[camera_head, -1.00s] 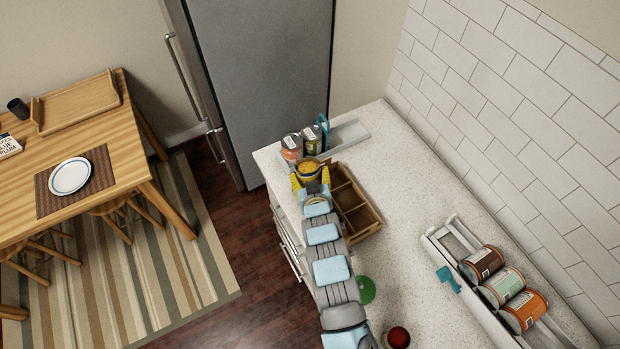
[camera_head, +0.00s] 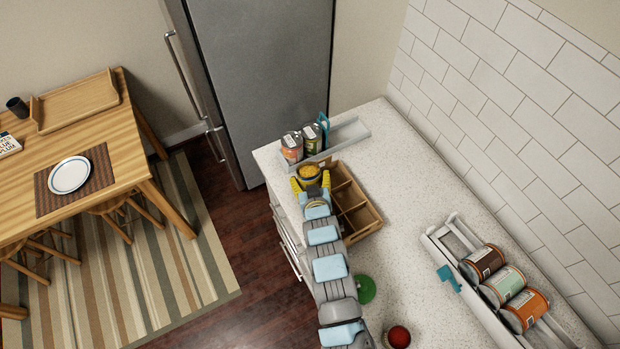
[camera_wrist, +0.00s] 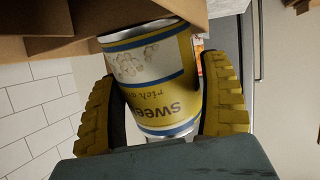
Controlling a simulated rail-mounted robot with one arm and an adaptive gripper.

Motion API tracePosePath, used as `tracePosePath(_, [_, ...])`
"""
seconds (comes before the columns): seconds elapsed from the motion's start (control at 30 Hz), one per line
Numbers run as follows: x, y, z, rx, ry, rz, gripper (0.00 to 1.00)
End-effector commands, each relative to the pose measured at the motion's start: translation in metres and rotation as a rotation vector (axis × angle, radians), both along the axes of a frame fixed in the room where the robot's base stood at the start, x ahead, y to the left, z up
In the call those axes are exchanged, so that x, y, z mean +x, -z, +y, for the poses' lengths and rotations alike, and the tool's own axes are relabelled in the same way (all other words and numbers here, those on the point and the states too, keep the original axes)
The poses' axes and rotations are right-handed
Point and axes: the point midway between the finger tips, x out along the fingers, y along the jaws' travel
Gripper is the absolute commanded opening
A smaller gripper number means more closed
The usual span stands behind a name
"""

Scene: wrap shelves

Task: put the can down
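The can is a yellow, white and blue sweetcorn can (camera_head: 309,171) with a yellow top in the head view. It also fills the middle of the wrist view (camera_wrist: 158,80), where its label is upside down. My gripper (camera_head: 310,182) has a yellow finger on each side of the can and is shut on it. In the wrist view the fingers (camera_wrist: 165,105) flank its label. The can is at the back left corner of the wooden divided box (camera_head: 372,217). I cannot tell whether its base touches anything.
Two cans (camera_head: 302,143) stand in a grey rack (camera_head: 350,133) just behind the held can. Another rack (camera_head: 455,240) with three lying cans is at the right. A green object (camera_head: 366,289) and a red one (camera_head: 398,336) are near my arm. The counter's middle is clear.

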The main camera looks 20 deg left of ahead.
Motion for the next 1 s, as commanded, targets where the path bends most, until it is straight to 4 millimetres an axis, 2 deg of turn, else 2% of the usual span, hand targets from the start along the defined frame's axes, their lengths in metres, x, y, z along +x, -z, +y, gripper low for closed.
tracePosePath(0.03, [0.000, -0.001, 0.000, 0.000, 0.000, 0.000, 0.95])
tracePosePath(0.07, [0.000, -0.001, 0.000, 0.000, 0.000, 0.000, 1.00])
tracePosePath(0.57, [-0.001, -0.002, -0.001, -0.003, 0.001, 0.003, 1.00])
tracePosePath(1.0, [-0.028, -0.014, -0.017, -0.002, 0.001, 0.000, 1.00])
